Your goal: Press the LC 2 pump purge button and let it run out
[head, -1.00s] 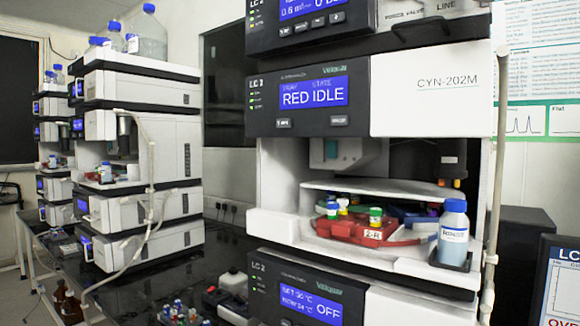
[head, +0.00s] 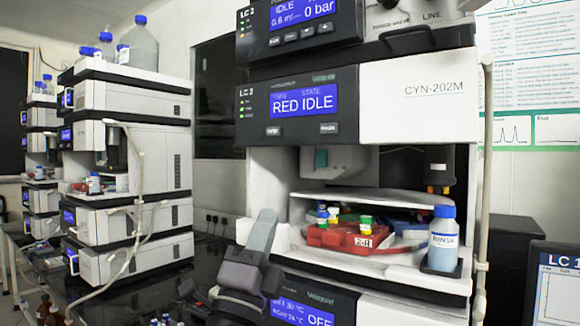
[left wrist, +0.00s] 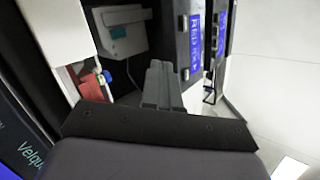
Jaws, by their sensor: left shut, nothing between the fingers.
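The LC 2 pump (head: 345,22) is the top module of the near stack in the head view, cut by the upper edge. Its blue screen (head: 302,12) reads IDLE and 0 bar. A row of small dark buttons (head: 306,32) sits below the screen; their labels are too small to read. My left gripper (head: 266,220) is shut and empty, pointing up in front of the stack, well below the pump and apart from it. In the left wrist view its closed fingers (left wrist: 160,70) point toward the stack, with the pump screen (left wrist: 221,33) sideways beyond them. My right gripper is not in view.
Below the pump is the autosampler (head: 420,97), reading RED IDLE. Its open bay holds a red vial tray (head: 340,238) and a rinse bottle (head: 442,240). A column oven screen (head: 300,308) shows OFF. Another stack (head: 140,150) stands left. A monitor (head: 555,285) is at lower right.

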